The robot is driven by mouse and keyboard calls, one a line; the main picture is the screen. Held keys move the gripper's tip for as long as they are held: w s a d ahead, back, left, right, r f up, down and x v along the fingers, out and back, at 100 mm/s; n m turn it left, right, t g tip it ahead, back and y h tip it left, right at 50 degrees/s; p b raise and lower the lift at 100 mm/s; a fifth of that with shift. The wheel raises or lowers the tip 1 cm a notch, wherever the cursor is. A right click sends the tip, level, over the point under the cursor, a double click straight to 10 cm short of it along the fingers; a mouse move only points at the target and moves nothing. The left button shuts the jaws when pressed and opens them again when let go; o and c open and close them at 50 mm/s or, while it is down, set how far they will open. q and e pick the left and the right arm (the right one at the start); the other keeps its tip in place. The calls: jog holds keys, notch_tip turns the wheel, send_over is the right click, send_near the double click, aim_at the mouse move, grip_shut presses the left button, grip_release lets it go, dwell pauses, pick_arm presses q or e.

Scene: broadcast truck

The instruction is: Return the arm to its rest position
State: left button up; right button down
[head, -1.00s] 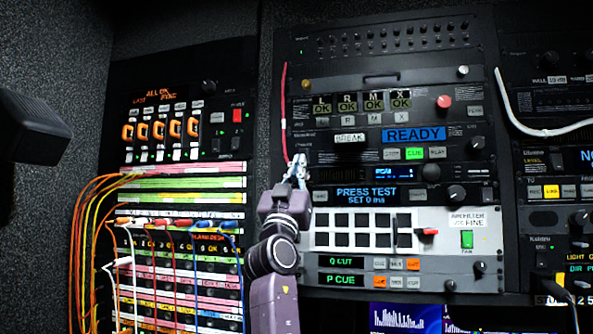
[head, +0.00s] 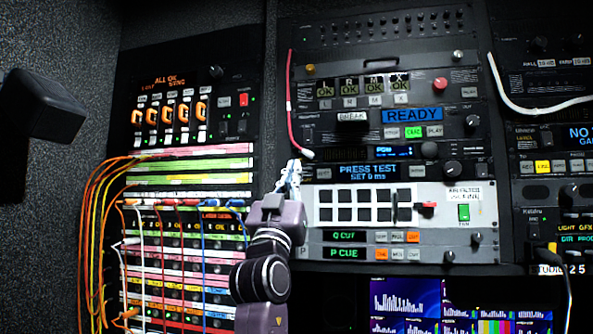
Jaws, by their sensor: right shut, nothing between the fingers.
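My right arm comes up from the bottom, purple and black, left of the middle of the head view. Its gripper (head: 291,172) is shut and empty, with the fingertips pointing up. It is in front of the gap between the patch panel and the middle rack, just below the loose end of a red cable (head: 306,153). I cannot tell whether the fingertips touch anything. My left gripper is not in view.
A patch panel (head: 190,164) with orange, red, blue and white cords stands left of the arm. The middle rack has a READY display (head: 412,116) and a white button panel (head: 325,207). A white cable (head: 520,104) hangs at the right. Monitors (head: 405,299) are low down.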

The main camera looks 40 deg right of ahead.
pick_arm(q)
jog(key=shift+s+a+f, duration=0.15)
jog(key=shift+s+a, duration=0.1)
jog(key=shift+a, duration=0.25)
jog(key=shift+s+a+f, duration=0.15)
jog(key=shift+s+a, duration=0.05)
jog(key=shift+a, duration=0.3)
pick_arm(e)
jog(key=shift+s+a+f, duration=0.25)
jog(key=shift+a+f, duration=0.05)
jog(key=shift+f, duration=0.15)
jog(key=shift+s+a+r, duration=0.1)
jog(key=shift+a, duration=0.05)
